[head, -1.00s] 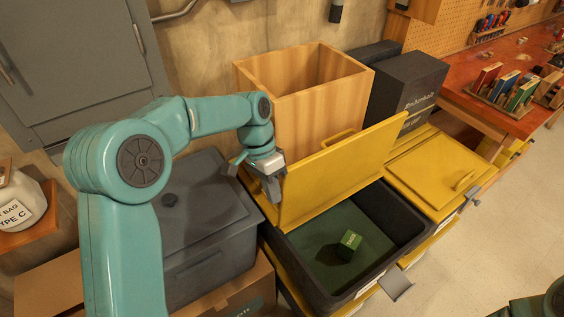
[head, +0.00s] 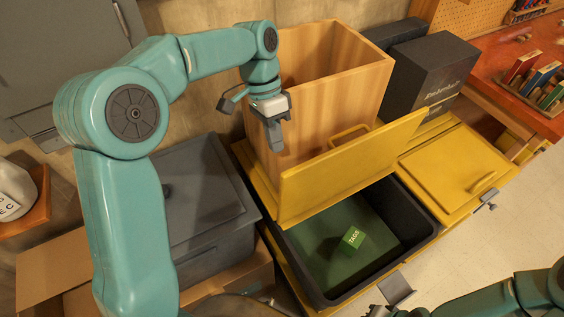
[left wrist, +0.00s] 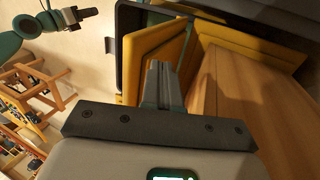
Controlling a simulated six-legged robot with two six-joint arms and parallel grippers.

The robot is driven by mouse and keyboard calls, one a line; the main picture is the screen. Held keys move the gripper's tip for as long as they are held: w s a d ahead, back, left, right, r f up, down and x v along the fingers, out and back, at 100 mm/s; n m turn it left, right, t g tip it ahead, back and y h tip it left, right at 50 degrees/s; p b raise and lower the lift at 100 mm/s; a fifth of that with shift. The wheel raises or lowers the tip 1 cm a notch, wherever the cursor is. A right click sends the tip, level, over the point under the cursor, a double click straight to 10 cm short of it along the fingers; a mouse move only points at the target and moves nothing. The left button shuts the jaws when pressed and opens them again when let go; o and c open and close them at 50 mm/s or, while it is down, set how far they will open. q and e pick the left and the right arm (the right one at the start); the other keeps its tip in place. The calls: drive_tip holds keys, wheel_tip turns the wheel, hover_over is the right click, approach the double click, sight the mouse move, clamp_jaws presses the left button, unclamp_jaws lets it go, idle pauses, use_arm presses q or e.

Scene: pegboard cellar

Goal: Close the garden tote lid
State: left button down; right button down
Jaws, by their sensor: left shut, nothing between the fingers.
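The garden tote (head: 322,298) is a dark open bin with a green inside, set in a yellow surround. Its yellow lid (head: 345,165) stands raised along the back side, with a handle (head: 348,139) on its far face; it also shows in the left wrist view (left wrist: 150,42). My left gripper (head: 274,136) is shut and empty, behind the lid's upper left corner and in front of the wooden box; its fingers (left wrist: 160,82) point toward the lid. Whether they touch the lid is unclear. My right gripper (left wrist: 78,16) is small in the left wrist view, its jaws unclear.
A green box (head: 351,239) lies in the tote. A tall wooden box (head: 335,100) stands close behind the lid. A closed yellow lid (head: 455,170) is at the right, a grey bin (head: 205,205) at the left.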

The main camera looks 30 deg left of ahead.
use_arm(q)
drive_tip(key=x, duration=0.8)
drive_tip(key=shift+s+a+p, duration=0.15)
drive_tip(key=shift+s+p, duration=0.05)
drive_tip(key=shift+p, duration=0.1)
drive_tip(key=shift+w+f, duration=0.1)
drive_tip(key=shift+f, duration=0.05)
